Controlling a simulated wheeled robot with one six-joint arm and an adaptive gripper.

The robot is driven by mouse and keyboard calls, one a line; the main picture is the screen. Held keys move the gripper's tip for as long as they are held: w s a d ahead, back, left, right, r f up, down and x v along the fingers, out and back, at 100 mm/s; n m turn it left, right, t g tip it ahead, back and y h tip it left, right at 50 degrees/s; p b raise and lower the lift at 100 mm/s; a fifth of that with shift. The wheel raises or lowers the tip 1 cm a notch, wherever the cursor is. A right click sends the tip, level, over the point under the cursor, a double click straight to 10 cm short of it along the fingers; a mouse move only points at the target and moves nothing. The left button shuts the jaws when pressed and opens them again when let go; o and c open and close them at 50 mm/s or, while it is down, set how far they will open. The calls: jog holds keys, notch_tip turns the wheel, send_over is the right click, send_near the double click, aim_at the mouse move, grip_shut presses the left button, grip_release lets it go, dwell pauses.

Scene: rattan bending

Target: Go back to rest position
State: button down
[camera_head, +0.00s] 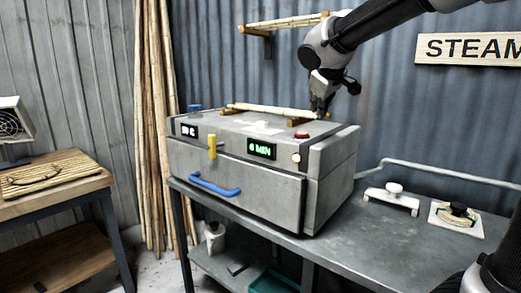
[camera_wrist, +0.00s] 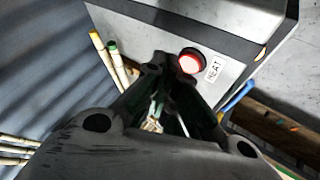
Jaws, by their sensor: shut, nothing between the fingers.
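My gripper (camera_head: 319,108) is shut and empty, hanging from my arm just above the top right of the grey steam box (camera_head: 240,178). In the wrist view my gripper (camera_wrist: 170,110) fills the lower middle, with a red button (camera_wrist: 190,61) marked HEAT close beyond its fingers. The red button also shows on the box in the head view (camera_head: 302,135). A rattan pole (camera_head: 268,111) lies across the top of the box on small supports. The box front has a blue handle (camera_head: 215,187), a yellow lever (camera_head: 212,147) and lit displays; its drawer front is shut.
The box stands on a grey metal table (camera_head: 390,232). A white clamp-like piece (camera_head: 392,198) and a small white board (camera_head: 457,219) lie to its right. Tall rattan poles (camera_head: 152,120) lean on the wall. A wall bracket holds another pole (camera_head: 285,23). A wooden table (camera_head: 85,180) stands left.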

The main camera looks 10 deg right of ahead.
jog(key=s+d+f+m+g, duration=0.1)
jog(key=s+d+f+m, duration=0.1)
jog(key=s+d, duration=0.4)
jog(key=s+d+f+m+g, duration=0.1)
jog(key=s+d+f+m, duration=0.2)
jog(key=s, duration=0.6)
jog(key=s+d+f+m+g, duration=0.1)
jog(key=s+f, duration=0.3)
jog(key=s, duration=0.4)
jog(key=s+d+f+m+g, duration=0.1)
jog(key=s+f, duration=0.4)
jog(key=s, duration=0.3)
jog(key=shift+d+y, duration=0.25)
jog(key=shift+y, duration=0.15)
jog(key=shift+r, duration=0.1)
